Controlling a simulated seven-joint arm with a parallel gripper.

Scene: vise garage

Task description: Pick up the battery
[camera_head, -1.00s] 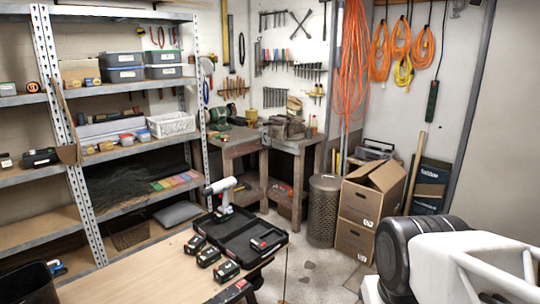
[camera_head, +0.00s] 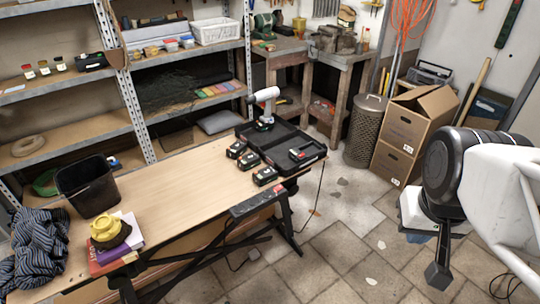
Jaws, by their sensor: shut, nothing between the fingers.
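Several black batteries with pale labels sit on the wooden workbench (camera_head: 165,185) beside an open black case. One battery (camera_head: 236,150) is at the back left, another battery (camera_head: 249,160) is just in front of it, and a third battery (camera_head: 265,176) is nearest to me. A small black and red item (camera_head: 297,155) lies in the case (camera_head: 312,147). A white and dark drill (camera_head: 265,104) stands upright at the case's back. My gripper (camera_head: 437,278) hangs at the lower right, well right of the bench, shut and empty over the floor. It touches no battery.
A black bin (camera_head: 88,187), yellow object (camera_head: 105,227), books (camera_head: 120,250) and striped cloth (camera_head: 40,250) occupy the bench's left end. The middle bench top is clear. Metal shelves (camera_head: 130,95) stand behind. Cardboard boxes (camera_head: 405,135) and a mesh bin (camera_head: 365,130) stand right.

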